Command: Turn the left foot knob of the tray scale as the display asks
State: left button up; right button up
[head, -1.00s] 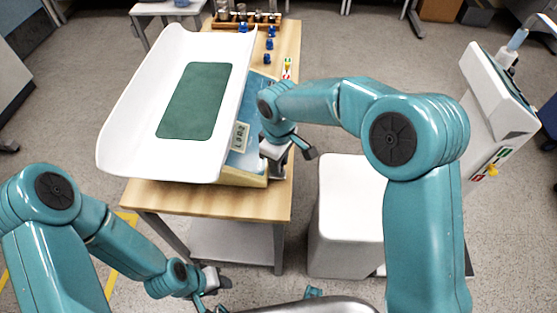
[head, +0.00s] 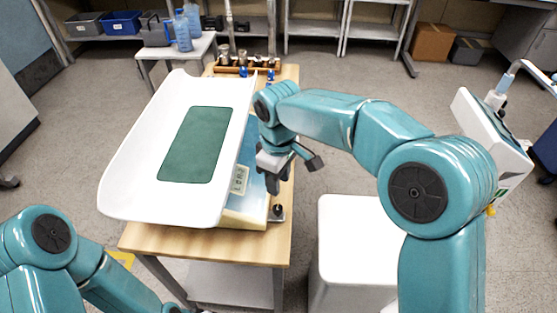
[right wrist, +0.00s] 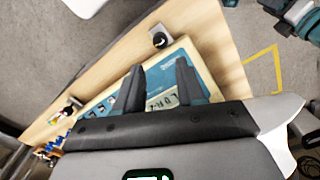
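The tray scale has a white curved tray (head: 130,165) with a green mat (head: 195,145) on top, on a blue and cream base (head: 246,212). Its small display (head: 239,180) also shows in the right wrist view (right wrist: 162,101), partly behind a finger; I cannot read it surely. A dark foot knob (head: 277,210) sits at the base's near right corner; it also shows in the right wrist view (right wrist: 158,40). My right gripper (head: 272,183) is open and empty above the base, apart from this knob. In the right wrist view its fingers (right wrist: 158,68) are spread. My left gripper is out of view.
The scale stands on a wooden table (head: 165,238). A rack of metal weights (head: 250,65) and small blue items are at its far end. A white box-like seat (head: 350,235) stands right of the table. A white device (head: 490,130) is farther right.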

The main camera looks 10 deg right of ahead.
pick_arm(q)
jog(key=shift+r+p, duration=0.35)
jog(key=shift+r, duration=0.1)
pick_arm(e)
notch_tip(320, 180, up, 6)
jog(key=shift+f, duration=0.2)
